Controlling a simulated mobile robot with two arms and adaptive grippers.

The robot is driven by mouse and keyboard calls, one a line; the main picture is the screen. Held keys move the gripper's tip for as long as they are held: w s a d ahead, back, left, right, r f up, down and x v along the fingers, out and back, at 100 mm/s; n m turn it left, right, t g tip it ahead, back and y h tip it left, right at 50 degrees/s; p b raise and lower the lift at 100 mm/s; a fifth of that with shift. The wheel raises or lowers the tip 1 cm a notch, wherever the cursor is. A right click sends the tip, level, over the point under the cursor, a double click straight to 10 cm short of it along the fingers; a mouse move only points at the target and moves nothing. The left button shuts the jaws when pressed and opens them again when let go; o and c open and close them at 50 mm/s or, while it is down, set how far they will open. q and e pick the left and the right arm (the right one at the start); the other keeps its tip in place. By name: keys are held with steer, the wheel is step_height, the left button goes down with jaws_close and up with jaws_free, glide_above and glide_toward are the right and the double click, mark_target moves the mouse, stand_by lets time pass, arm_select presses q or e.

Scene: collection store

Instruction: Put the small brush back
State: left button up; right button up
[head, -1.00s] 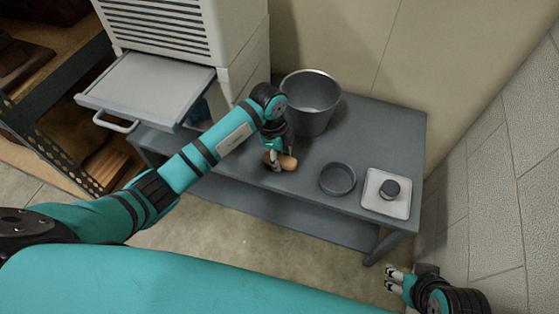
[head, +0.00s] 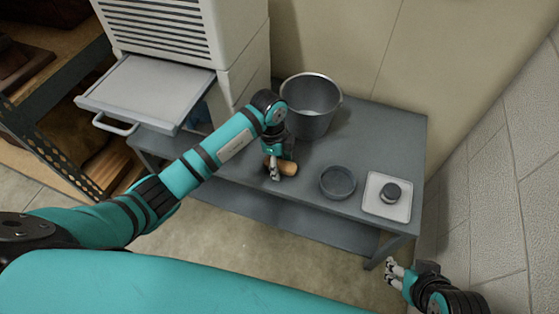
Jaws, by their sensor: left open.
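A short, rounded tan-brown thing (head: 288,168), which may be the small brush, lies on the grey table in front of the bucket. Its bristles cannot be made out. My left gripper (head: 274,174) is open and low at its left end, covering part of it. I cannot tell whether the fingers touch it. My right gripper (head: 393,272) hangs off the table's front right corner, empty, with its fingers apart.
A grey bucket (head: 312,122) stands at the back of the table (head: 385,128). A round dark dish (head: 338,183) and a white square plate (head: 373,207) bearing a dark knob-like piece (head: 391,193) are at right. A cabinet's open drawer (head: 150,88) juts out at left. Walls close off the back and right.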

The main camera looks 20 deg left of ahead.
mark_target(280, 164)
arm_select(q)
steer(key=r+p, duration=0.3)
steer(key=shift+a+r+p, duration=0.2)
steer(key=shift+r+p, duration=0.1)
arm_select(e)
steer(key=s+d+r+g, duration=0.1)
steer(key=s+g, duration=0.1)
steer(key=s, duration=0.2)
arm_select(q)
steer(key=shift+a+r+p, duration=0.15)
steer(key=shift+r+p, duration=0.8)
steer(key=shift+p, duration=0.1)
step_height(280, 164, up, 2)
steer(key=shift+a+p, duration=0.1)
steer(key=shift+p, duration=0.95)
steer(key=shift+r, duration=0.1)
arm_select(e)
step_height(280, 164, down, 18)
steer(key=g, duration=0.1)
steer(key=shift+r+h, duration=0.25)
steer(key=shift+h, duration=0.05)
